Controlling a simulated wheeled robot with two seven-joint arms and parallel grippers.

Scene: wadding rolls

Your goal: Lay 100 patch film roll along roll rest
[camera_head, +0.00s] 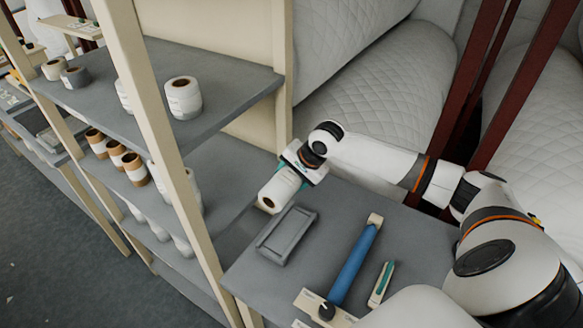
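A white film roll (277,191) lies on its side, its dark core hole facing the front left. I cannot read a label on it. My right gripper (290,178) comes in from the right, with its teal fingers on both sides of the roll and seemingly closed on it. The roll is just behind the grey roll rest (287,235), a shallow rimmed tray that is empty on the grey table. I cannot tell whether the roll touches the table. My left gripper is not in view.
A blue bar (353,262) on a cream holder and a small teal-handled tool (382,283) lie right of the rest. A shelf unit (215,85) with upright posts stands left, holding white rolls (183,97) and brown-white rolls (134,168). Quilted wadding rolls (385,110) stand behind.

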